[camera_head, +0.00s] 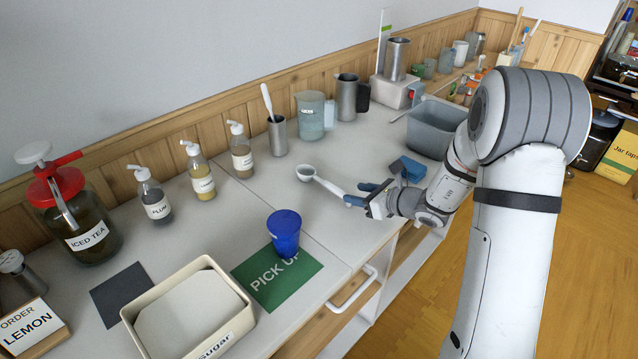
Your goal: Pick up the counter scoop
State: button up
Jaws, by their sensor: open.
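The counter scoop (325,183) lies on the grey counter, with its round bowl at the left and its pale handle pointing right toward my gripper. My gripper (358,194) is open, with its blue-tipped fingers at the handle's right end. The handle's end seems to lie at or between the fingers, but I cannot tell whether they touch it. My wrist and arm come in from the right.
A blue cup (285,232) stands on the green pick-up mat (262,291). A metal cup holding a white-handled utensil (278,136) and a clear jug (311,116) stand behind the scoop. A blue sponge (411,168) and grey tub (435,130) are close to my gripper.

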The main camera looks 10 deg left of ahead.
aim_at(338, 189)
jog(key=shift+w+a+f, duration=0.15)
jog(key=shift+w+f, duration=0.1)
jog(key=shift+w, duration=0.05)
jog(key=x, duration=0.2)
jog(key=p+x, duration=0.1)
jog(key=x, duration=0.4)
jog(key=shift+s+a+f, duration=0.15)
jog(key=shift+s+f, duration=0.05)
grip_shut()
